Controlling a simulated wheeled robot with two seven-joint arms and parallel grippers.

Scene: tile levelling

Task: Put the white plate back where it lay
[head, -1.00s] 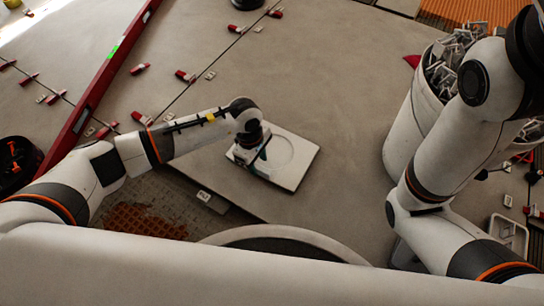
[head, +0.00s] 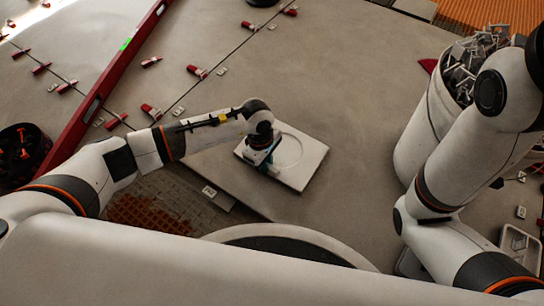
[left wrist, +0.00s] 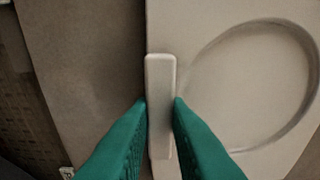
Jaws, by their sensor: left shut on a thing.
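The white plate (head: 311,164) is a square slab with a round shallow recess, in the middle of the head view over the grey tiled floor. It also fills the right of the left wrist view (left wrist: 215,25). My left gripper (head: 268,170) is over the plate's left side. In the left wrist view its green fingers (left wrist: 161,103) are shut on the plate's pale upright handle bar (left wrist: 160,75). I cannot tell whether the plate touches the floor or hangs slightly above it. My right arm shows at the right, but its gripper is out of view.
A long red level (head: 100,88) lies across the left. Red-and-white clips (head: 197,71) line the tile joints. A white bucket (head: 424,130) full of grey clips stands at the right. A black tub (head: 20,150) is at the far left. Floor between plate and bucket is clear.

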